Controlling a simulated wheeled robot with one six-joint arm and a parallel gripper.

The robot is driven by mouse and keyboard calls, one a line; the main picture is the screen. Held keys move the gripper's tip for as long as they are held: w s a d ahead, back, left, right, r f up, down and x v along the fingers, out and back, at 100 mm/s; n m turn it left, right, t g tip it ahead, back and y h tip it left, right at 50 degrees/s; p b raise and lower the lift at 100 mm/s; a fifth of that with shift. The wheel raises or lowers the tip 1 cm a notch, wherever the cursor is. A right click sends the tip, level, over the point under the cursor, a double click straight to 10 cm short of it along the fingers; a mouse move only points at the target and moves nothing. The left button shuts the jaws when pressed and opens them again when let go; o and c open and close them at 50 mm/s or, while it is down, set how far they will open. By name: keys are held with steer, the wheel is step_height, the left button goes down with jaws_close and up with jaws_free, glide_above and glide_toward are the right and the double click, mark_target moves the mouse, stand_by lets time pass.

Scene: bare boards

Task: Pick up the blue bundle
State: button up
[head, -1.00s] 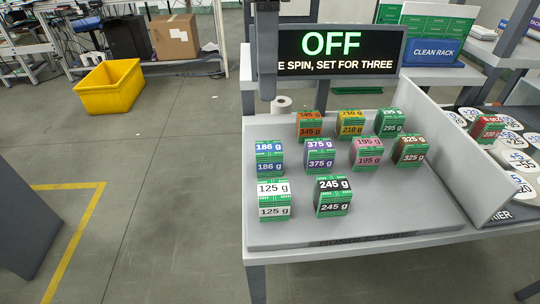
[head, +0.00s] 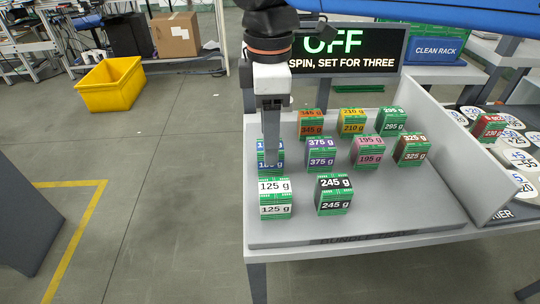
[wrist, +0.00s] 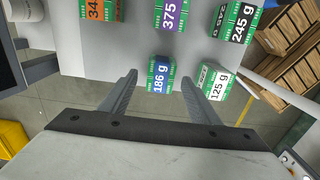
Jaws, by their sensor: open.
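The blue bundle, marked 186 g, (head: 261,158) stands at the left of the grey tray, partly hidden behind my gripper (head: 271,160) in the head view. In the wrist view the blue bundle (wrist: 160,77) lies ahead, between the lines of my two open fingers (wrist: 160,88). The fingers are apart and hold nothing. The white 125 g bundle (wrist: 216,82) is close to the right finger in the wrist view; I cannot tell whether they touch.
On the tray (head: 400,215) stand the white 125 g (head: 275,204), black 245 g (head: 333,200), purple 375 g (head: 320,158) and several other bundles. A display (head: 345,50) reading OFF stands behind them. The tray's front right is clear.

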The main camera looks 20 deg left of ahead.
steer(key=shift+f, duration=1.75)
steer(key=c, duration=1.3)
